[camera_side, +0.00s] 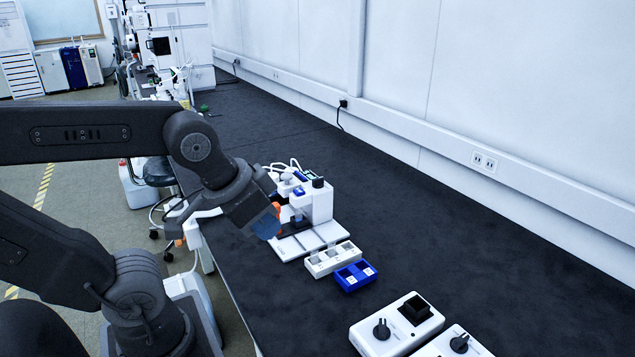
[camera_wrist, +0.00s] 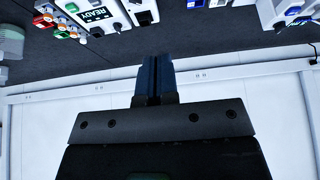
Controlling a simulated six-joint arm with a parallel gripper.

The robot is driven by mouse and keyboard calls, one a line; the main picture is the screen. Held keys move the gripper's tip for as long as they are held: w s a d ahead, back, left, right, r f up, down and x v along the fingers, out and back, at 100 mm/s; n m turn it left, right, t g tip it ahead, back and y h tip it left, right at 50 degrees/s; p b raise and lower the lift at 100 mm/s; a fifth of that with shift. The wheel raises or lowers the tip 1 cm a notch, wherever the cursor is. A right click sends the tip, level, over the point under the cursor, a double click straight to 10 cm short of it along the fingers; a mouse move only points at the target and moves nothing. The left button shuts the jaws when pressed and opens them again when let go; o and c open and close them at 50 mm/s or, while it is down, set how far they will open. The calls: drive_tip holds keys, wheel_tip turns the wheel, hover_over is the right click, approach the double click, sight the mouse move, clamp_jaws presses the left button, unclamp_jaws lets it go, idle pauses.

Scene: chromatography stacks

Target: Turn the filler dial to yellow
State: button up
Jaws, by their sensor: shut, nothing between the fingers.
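My gripper (camera_side: 295,226) is in front of the white machine (camera_side: 318,203) on the black bench in the side view. In the wrist view its two dark fingers (camera_wrist: 157,62) lie side by side, shut, with nothing held. The white machine has a black knob (camera_side: 318,182) on top. Two white boxes at the front right carry black knobs, the nearer-left one (camera_side: 381,328) and the right one (camera_side: 459,343). I cannot tell which knob is the filler dial, and no yellow mark can be made out in the side view. My gripper is apart from the boxes.
A white block (camera_side: 333,259) and a blue rack (camera_side: 356,275) stand between the machine and the boxes. The wrist view shows a READY display (camera_wrist: 96,15) and coloured buttons (camera_wrist: 62,27) at its top. The bench to the right is clear up to the wall.

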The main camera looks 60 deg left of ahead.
drive_tip(key=shift+o, duration=0.7)
drive_tip(key=shift+w+a+r, duration=0.1)
drive_tip(key=shift+w+r, duration=0.05)
drive_tip(key=o, duration=0.6)
drive_tip(key=shift+g, duration=0.3)
drive_tip(key=w+a+r, duration=0.1)
drive_tip(key=w, duration=0.2)
drive_tip(key=w+a+r, duration=0.1)
drive_tip(key=w+a, duration=0.1)
drive_tip(key=w, duration=0.1)
drive_tip(key=w+a+r, duration=0.1)
drive_tip(key=w+a, duration=0.1)
drive_tip(key=w, duration=0.2)
drive_tip(key=shift+a+r, duration=0.1)
drive_tip(key=shift+r, duration=0.15)
hover_over(316, 179)
drive_tip(key=s, duration=0.5)
wheel_tip(316, 179, down, 12)
drive_tip(key=r, duration=0.1)
drive_tip(key=shift+g, duration=0.3)
drive_tip(key=x, duration=1.3)
drive_tip(key=shift+f, duration=0.15)
drive_tip(key=shift+c, duration=0.4)
clamp_jaws()
